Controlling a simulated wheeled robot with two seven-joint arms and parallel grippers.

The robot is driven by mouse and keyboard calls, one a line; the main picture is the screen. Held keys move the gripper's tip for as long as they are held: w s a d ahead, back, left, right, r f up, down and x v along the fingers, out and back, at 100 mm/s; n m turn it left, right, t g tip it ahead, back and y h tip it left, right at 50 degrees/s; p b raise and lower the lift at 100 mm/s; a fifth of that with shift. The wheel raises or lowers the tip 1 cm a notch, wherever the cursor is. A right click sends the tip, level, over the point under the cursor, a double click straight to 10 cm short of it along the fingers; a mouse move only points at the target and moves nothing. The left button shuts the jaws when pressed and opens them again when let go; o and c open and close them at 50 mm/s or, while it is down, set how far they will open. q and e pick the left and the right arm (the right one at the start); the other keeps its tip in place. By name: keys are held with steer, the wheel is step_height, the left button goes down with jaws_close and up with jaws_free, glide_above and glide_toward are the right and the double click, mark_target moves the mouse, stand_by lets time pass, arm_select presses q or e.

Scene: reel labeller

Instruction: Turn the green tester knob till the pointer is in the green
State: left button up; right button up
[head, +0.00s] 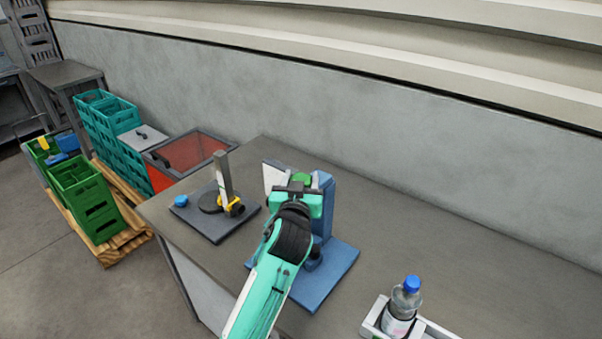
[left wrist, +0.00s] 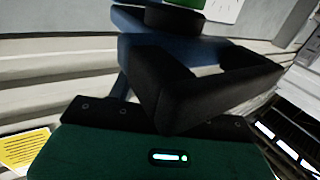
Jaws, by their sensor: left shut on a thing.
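The tester is a blue upright (head: 325,205) on a blue base plate (head: 338,268), standing on the grey bench. A white dial panel (head: 272,176) shows at its left, and its pointer cannot be made out. The green knob (head: 302,178) shows at my left gripper (head: 294,190), which is shut on it, with the contact partly hidden by the gripper itself. In the left wrist view, the black fingers (left wrist: 205,88) reach toward the blue tester body; a green part (left wrist: 185,3) above a black disc and part of the white panel (left wrist: 226,8) are cut off at the top. My right gripper is not in view.
A bottle (head: 404,300) stands in a white tray (head: 440,330) at front right. The bench's right back is clear.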

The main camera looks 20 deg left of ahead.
arm_select(q)
steer(key=shift+r+m+h+p, duration=0.15)
steer(key=shift+m+h+p, duration=1.15)
steer(key=shift+h, duration=1.1)
steer(key=o, duration=1)
steer(key=shift+w+f, duration=0.1)
steer(key=shift+f, duration=0.1)
steer(key=shift+c, duration=0.2)
